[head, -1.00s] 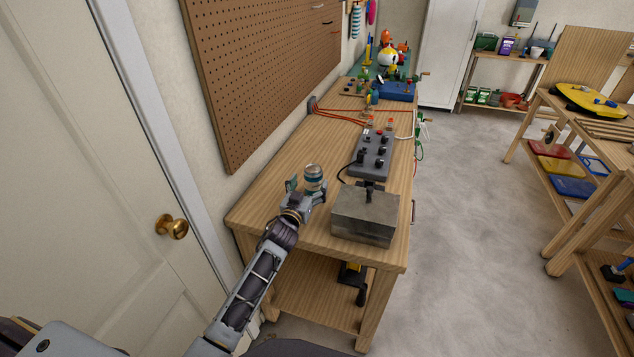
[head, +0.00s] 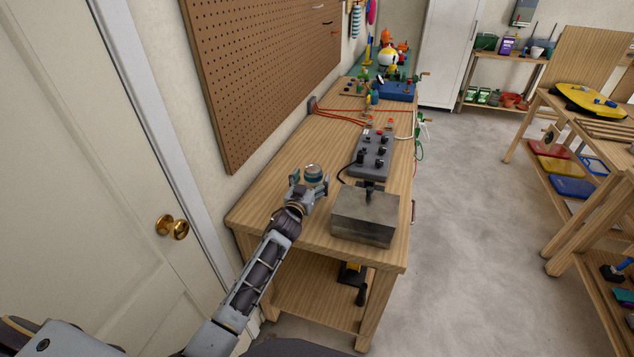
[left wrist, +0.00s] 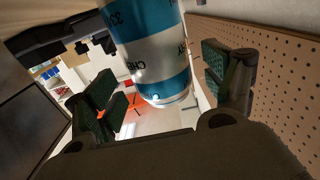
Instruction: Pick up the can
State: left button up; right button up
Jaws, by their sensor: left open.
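The can (head: 314,174), silver with a blue-green band, stands on the wooden workbench near its front left part. My left gripper (head: 308,186) is at the can's near side, with its fingers open. In the left wrist view the can (left wrist: 150,50), blue and white with dark lettering, is large and lies between the two open green-padded fingers (left wrist: 160,88). A gap shows between the can and each finger. The can's far side is hidden. My right gripper is not in view.
A grey metal box (head: 365,216) stands on the workbench (head: 262,211) just right of my left gripper. A dark control box (head: 373,155) with knobs and wires lies behind. A pegboard (head: 262,70) hangs on the wall at left, above the bench.

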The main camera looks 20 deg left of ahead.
pick_arm(q)
jog(key=shift+w, duration=1.25)
jog(key=c, duration=1.3)
jog(key=shift+c, duration=0.9)
notch_tip(320, 180, up, 8)
jog(key=shift+r+p, duration=0.1)
jog(key=shift+p, duration=0.35)
jog(key=shift+r, duration=0.95)
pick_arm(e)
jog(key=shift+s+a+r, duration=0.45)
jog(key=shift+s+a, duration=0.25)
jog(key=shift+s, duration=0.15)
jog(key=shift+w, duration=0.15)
